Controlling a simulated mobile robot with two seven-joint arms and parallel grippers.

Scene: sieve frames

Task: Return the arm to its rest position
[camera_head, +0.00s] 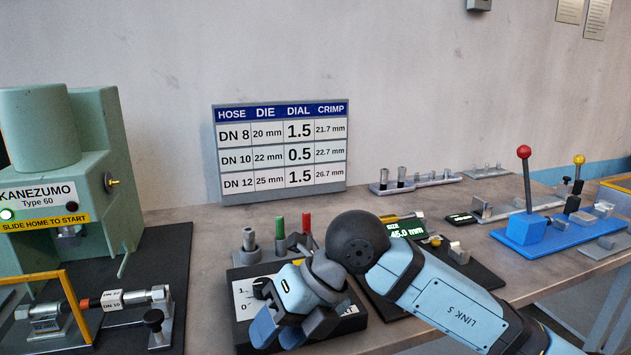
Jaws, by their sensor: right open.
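My right arm (440,292), light blue with a black round joint, comes in from the lower right in the head view. Its right gripper (280,330) points down to the lower left, over a dark dial box (243,305) on the bench. The jaws are open and I see nothing between them. The gripper hides much of the dial box and its markings; whether it touches the box I cannot tell. My left gripper is not in view.
A chart (282,148) stands at the back. Coloured pins (306,223) stand behind the gripper. A display unit (408,229) and a blue lever base (527,229) are right.

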